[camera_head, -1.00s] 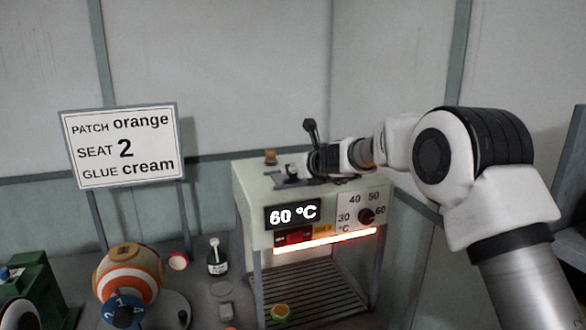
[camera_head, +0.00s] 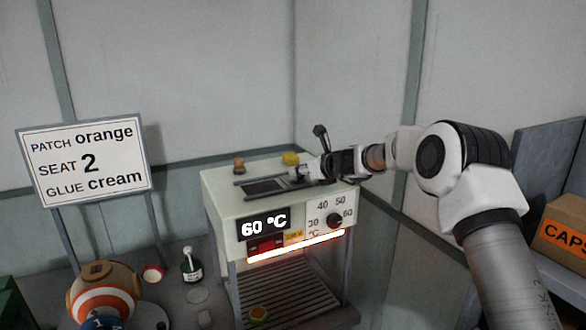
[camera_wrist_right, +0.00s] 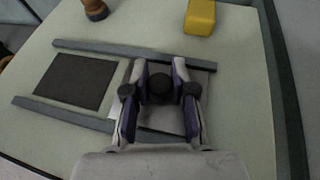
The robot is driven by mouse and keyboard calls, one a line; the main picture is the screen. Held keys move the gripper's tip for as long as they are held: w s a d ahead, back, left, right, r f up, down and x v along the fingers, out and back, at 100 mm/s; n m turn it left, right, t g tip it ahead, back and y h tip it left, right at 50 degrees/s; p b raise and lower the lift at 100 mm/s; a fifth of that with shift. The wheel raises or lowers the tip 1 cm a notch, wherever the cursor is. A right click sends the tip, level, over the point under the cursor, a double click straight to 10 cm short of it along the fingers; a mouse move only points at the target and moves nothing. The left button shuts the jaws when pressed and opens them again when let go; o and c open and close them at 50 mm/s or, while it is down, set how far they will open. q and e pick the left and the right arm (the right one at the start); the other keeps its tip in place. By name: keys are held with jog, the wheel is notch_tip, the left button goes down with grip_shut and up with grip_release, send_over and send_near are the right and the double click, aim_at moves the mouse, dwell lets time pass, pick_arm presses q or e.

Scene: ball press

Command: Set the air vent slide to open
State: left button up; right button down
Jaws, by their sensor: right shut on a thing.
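The air vent slide (camera_wrist_right: 202,80) is a grey plate between two rails on top of the cream heater box (camera_head: 222,204). It sits toward the right end of the rails. A dark rectangular vent opening (camera_wrist_right: 75,80) shows uncovered to its left; the opening also shows in the head view (camera_head: 262,187). My right gripper (camera_wrist_right: 160,88) is shut on the slide's dark round knob (camera_wrist_right: 161,84), one finger on each side. The gripper partly hides the plate. In the head view my right gripper (camera_head: 304,173) is low over the box top. My left gripper is not in view.
A yellow block (camera_wrist_right: 200,17) and a brown knob-like piece (camera_wrist_right: 95,9) stand behind the far rail. The box front has a 60 °C display (camera_head: 264,225), a dial (camera_head: 334,220) and a glowing bar (camera_head: 298,246). A sign (camera_head: 86,160) stands left.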

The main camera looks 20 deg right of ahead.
jog(key=shift+a+r+h, duration=0.15)
jog(key=shift+r+h, duration=0.05)
jog(key=shift+h, duration=0.1)
jog(key=c, duration=1.2)
grip_release()
jog(key=shift+c, duration=0.2)
jog(key=o, duration=0.3)
jog(key=shift+w+d+f, duration=0.15)
jog(key=shift+d, duration=0.1)
jog(key=shift+w+d+f, duration=0.15)
jog(key=shift+d+f, duration=0.15)
jog(key=shift+d, duration=0.05)
jog(key=shift+a+r, duration=0.3)
jog(key=shift+r, duration=0.05)
jog(key=r, duration=0.9)
jog(key=shift+d+r, duration=0.2)
jog(key=shift+d, duration=0.05)
jog(key=shift+d+f, duration=0.1)
